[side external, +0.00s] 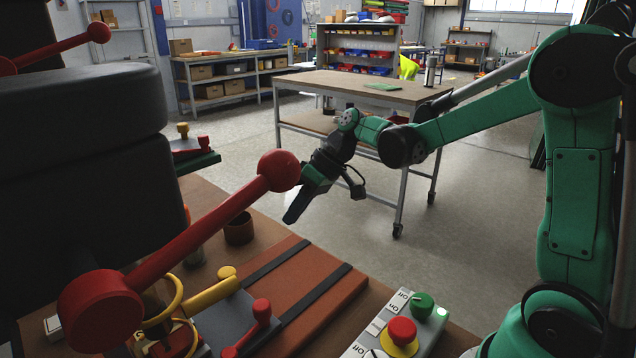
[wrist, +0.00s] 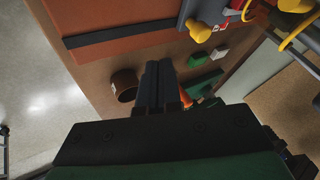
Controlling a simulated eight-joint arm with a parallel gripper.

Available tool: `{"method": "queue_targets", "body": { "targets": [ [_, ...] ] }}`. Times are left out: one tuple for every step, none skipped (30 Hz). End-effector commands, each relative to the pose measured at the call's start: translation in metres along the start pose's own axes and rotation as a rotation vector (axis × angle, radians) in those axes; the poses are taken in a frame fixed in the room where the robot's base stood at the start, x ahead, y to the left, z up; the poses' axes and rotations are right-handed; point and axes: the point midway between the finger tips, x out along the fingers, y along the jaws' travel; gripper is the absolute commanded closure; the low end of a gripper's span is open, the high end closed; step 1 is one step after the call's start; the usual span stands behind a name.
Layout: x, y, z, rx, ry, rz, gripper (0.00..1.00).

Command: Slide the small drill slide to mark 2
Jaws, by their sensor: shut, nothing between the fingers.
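My gripper (side external: 296,206) is shut and empty, pointing down in the air beyond the workbench's brown slab in the side view. In the wrist view its dark fingers (wrist: 158,72) lie together over the bench, near a brown round cup (wrist: 124,80). I cannot clearly tell which part is the small drill slide. A grey fixture with a yellow-knobbed lever (side external: 212,293) and a red-knobbed lever (side external: 262,312) stands at the slab's left; a yellow knob (wrist: 200,31) shows in the wrist view. No mark 2 is readable.
A large red lever (side external: 220,210) and a black machine body (side external: 85,150) crowd the left foreground. The brown slab (side external: 325,285) carries two dark strips. A button box (side external: 400,330) sits at front. Green and white blocks (wrist: 203,80) lie near my fingers. A wheeled table (side external: 340,88) stands behind.

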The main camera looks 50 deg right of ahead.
Motion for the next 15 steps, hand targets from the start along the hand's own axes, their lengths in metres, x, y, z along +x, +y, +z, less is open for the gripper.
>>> {"method": "queue_targets", "body": {
  "targets": [
    [0.002,0.003,-0.002,-0.004,0.002,-0.017,1.00],
    [0.003,0.004,-0.002,-0.009,0.002,-0.024,1.00],
    [0.005,0.005,-0.003,-0.013,0.003,-0.031,1.00],
    [0.006,0.005,-0.003,-0.015,0.003,-0.035,1.00],
    [0.008,0.005,-0.003,-0.016,0.003,-0.037,1.00],
    [0.011,0.005,-0.003,-0.017,0.003,-0.038,1.00],
    [0.015,0.005,-0.003,-0.017,0.003,-0.038,1.00],
    [0.018,0.005,-0.003,-0.017,0.002,-0.038,1.00],
    [0.025,0.004,-0.003,-0.017,0.002,-0.038,1.00],
    [0.030,0.004,-0.003,-0.018,0.001,-0.038,1.00],
    [0.036,0.004,-0.003,-0.018,0.002,-0.037,1.00],
    [0.045,0.004,-0.003,-0.018,0.002,-0.037,1.00],
    [0.051,0.004,-0.003,-0.018,0.001,-0.037,1.00],
    [0.058,0.003,-0.003,-0.019,0.001,-0.037,1.00],
    [0.067,0.003,-0.003,-0.018,0.002,-0.037,1.00]
  ]
}}
